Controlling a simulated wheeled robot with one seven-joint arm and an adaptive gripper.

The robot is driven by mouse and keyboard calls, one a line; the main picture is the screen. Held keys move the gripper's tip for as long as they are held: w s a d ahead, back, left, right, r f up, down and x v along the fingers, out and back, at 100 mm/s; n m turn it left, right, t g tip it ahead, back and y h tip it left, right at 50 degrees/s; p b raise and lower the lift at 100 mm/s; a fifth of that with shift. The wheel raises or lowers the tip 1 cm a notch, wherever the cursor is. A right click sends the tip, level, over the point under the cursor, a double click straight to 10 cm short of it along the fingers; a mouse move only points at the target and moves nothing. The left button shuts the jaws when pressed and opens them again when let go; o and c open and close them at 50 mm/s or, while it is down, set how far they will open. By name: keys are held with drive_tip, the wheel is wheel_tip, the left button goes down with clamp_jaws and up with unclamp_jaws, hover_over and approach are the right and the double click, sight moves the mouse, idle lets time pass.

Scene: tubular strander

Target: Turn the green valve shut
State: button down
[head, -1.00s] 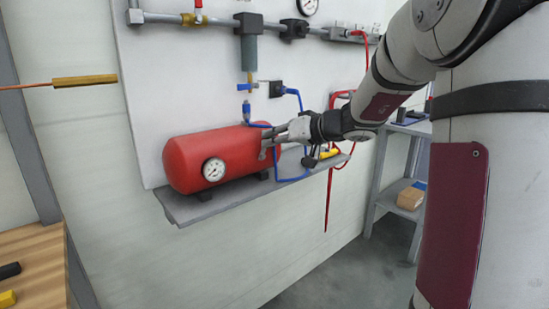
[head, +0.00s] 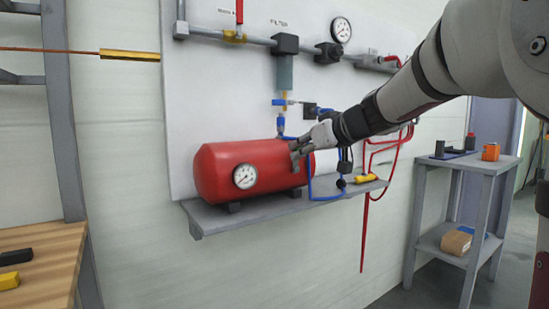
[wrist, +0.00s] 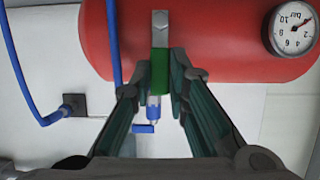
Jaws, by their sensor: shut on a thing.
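The green valve shows in the wrist view as a green handle (wrist: 160,73) at the end of a silver metal fitting (wrist: 160,27) in front of the red tank. My gripper (wrist: 155,86) has its two dark fingers on either side of the green handle and is shut on it. In the head view my gripper (head: 297,153) is at the right end of the red tank (head: 222,166). The green handle cannot be made out there, hidden by my fingers.
The tank with its gauge (head: 245,177) rests on a grey wall shelf (head: 210,217). Blue hoses (head: 310,185) and a yellow-handled tool (head: 366,177) are right of my gripper. Pipes and a filter (head: 285,70) are above. A grey stand (head: 418,215) is at the right.

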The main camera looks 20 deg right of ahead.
drive_tip(key=shift+f, duration=0.1)
idle(0.4)
drive_tip(key=c, duration=1.5)
unclamp_jaws()
drive_tip(key=shift+c, duration=0.2)
drive_tip(key=v, duration=1.2)
